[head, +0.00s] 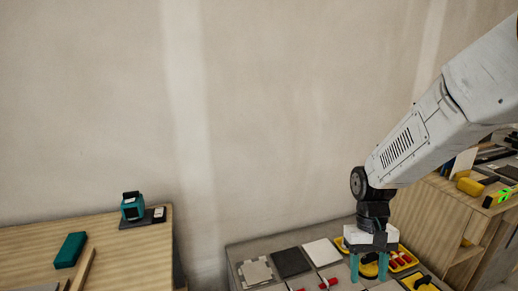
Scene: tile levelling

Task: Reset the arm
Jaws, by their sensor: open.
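My gripper (369,268) hangs from my white arm at the right of the head view. It points down over a grey work surface (240,250), and its two teal fingers are apart, with nothing visible held between them. Several square tiles lie on the surface to its left: a light grey tile (257,271), a dark tile (291,262) and a white tile (322,252). Small red pieces lie near them. The gripper partly hides a yellow tray (413,257) with red items in it. I cannot tell whether the fingertips touch anything.
A wooden bench (30,243) at the left holds a teal device (132,206) and a teal box (70,250). A wooden shelf unit (455,215) with yellow tools stands at the right. The wall (270,120) is behind. The space above the left bench is free.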

